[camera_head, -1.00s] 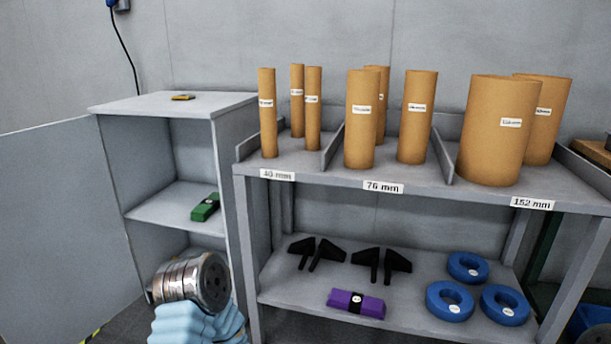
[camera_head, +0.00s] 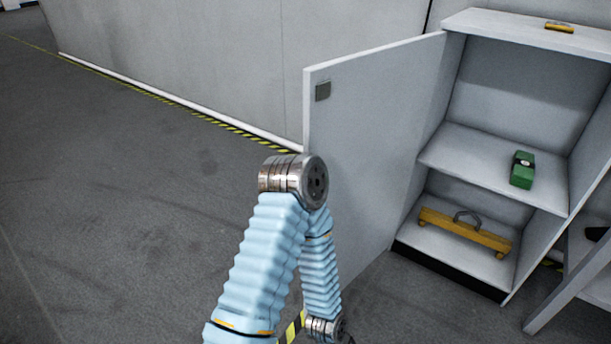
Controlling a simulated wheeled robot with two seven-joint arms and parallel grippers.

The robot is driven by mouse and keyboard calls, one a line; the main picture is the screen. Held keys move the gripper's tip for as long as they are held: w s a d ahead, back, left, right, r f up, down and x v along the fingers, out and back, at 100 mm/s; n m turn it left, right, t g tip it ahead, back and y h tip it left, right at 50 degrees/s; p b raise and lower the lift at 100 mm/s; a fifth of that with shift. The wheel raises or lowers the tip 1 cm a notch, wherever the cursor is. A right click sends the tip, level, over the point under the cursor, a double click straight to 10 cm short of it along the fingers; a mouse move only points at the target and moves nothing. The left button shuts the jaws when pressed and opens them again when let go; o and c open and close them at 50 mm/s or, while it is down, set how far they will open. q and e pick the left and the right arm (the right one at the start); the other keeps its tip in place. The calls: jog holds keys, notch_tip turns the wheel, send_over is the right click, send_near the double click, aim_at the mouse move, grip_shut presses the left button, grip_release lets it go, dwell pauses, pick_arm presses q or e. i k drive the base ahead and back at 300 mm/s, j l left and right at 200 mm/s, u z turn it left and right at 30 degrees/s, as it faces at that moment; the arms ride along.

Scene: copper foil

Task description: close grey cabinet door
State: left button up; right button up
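The grey cabinet (camera_head: 592,180) stands at the right of the head view, with its front open. Its grey door (camera_head: 375,140) is swung wide open to the left, hinged at the cabinet's left side. A small dark square plate (camera_head: 323,91) is near the door's upper free edge. One of my arms, in a light blue sleeve with a metal joint, rises in front of the door's lower left part. Whether it touches the door cannot be told. No gripper fingers show; both grippers are out of view.
Inside the cabinet, a green box (camera_head: 522,170) lies on the middle shelf and a yellow tool with a handle (camera_head: 465,231) at the bottom. A small yellow item (camera_head: 559,27) lies on top. Open grey floor (camera_head: 120,200) spreads left, with a yellow-black stripe along the wall.

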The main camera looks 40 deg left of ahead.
aim_at(365, 113)
jog(key=j+z, duration=0.2)
jog(key=j, duration=0.5)
jog(key=j+z, duration=0.25)
jog(key=j, duration=0.45)
jog(key=j+z, duration=0.2)
jog(key=j, duration=0.55)
jog(key=k+j+z, duration=0.1)
jog(key=j+z, duration=0.15)
jog(key=j, duration=0.45)
